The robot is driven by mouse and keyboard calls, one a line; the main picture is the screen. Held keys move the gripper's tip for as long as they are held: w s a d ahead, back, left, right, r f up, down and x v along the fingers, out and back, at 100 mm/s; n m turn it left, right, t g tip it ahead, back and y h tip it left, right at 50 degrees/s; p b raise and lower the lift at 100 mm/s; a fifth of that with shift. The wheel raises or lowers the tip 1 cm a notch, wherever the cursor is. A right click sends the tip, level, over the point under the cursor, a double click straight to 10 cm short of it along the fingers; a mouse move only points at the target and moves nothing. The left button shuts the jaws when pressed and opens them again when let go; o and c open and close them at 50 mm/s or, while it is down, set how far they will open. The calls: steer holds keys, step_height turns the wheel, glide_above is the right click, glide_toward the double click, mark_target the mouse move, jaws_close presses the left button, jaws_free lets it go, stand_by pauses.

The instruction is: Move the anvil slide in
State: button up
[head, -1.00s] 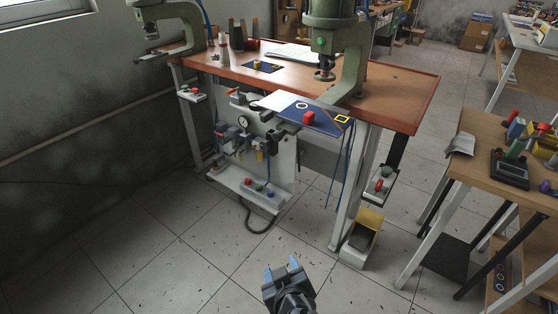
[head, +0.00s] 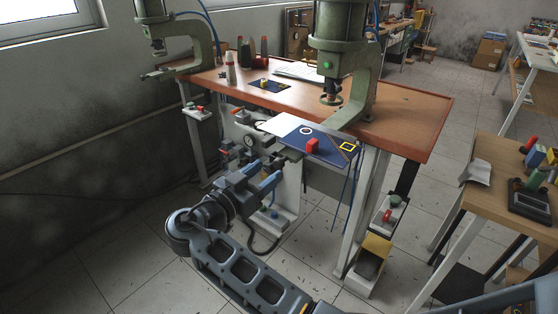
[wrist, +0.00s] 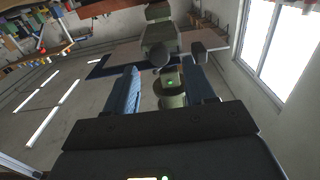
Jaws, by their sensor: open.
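What looks like the anvil slide is a flat blue plate (head: 338,160) with a red block (head: 312,146), a white ring mark and a yellow square outline. It juts out past the table's front edge, below and in front of the right green press (head: 340,55). My gripper (head: 268,177) is open and empty, in front of the table, to the left of and lower than the plate, clear of the red block. In the wrist view my two blue fingers (wrist: 163,82) stand apart, with green press parts beyond them. I cannot make out the red block there.
The left green press (head: 160,35) stands at the table's far left end. The wooden tabletop (head: 405,110) is clear at right. Valves and a gauge sit on a panel under the table. A side bench (head: 490,150) with coloured items stands at right.

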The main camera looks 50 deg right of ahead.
mark_target(277, 165)
steer(key=d+p, duration=0.1)
steer(key=d, duration=0.4)
steer(key=shift+d, duration=0.4)
jaws_close()
stand_by(0.4)
